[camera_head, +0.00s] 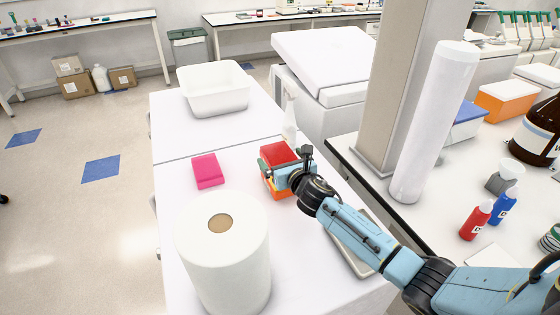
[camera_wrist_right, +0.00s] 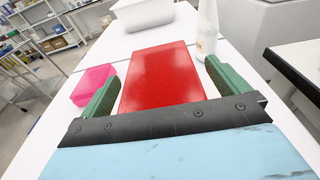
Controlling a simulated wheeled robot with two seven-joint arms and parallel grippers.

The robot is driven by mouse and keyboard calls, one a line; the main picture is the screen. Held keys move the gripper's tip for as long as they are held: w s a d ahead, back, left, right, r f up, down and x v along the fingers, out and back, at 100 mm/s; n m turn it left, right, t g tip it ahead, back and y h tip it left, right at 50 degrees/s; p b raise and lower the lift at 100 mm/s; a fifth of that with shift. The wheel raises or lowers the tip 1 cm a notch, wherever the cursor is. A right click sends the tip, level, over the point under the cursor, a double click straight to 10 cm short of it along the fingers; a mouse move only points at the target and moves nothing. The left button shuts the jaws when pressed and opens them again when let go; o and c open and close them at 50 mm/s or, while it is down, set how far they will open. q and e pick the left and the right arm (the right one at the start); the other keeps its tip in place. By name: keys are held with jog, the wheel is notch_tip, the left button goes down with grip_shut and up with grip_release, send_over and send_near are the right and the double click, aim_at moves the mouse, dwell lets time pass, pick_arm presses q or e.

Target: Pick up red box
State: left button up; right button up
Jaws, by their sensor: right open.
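In the right wrist view the flat red top (camera_wrist_right: 160,77) lies between the two green fingers of my open right gripper (camera_wrist_right: 160,92), one on each side. I cannot tell whether the fingers touch it. My left gripper is not in view.
A pink box (camera_head: 208,170) lies left of the red box. A large paper roll (camera_head: 222,255) stands in front, a white spray bottle (camera_head: 290,115) behind, and a white tub (camera_head: 215,88) farther back. A pillar (camera_head: 395,90) rises at the right.

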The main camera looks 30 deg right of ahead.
jog(key=c, duration=1.1)
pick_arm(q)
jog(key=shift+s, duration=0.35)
pick_arm(e)
jog(key=shift+o, duration=0.2)
jog(key=shift+r, duration=0.15)
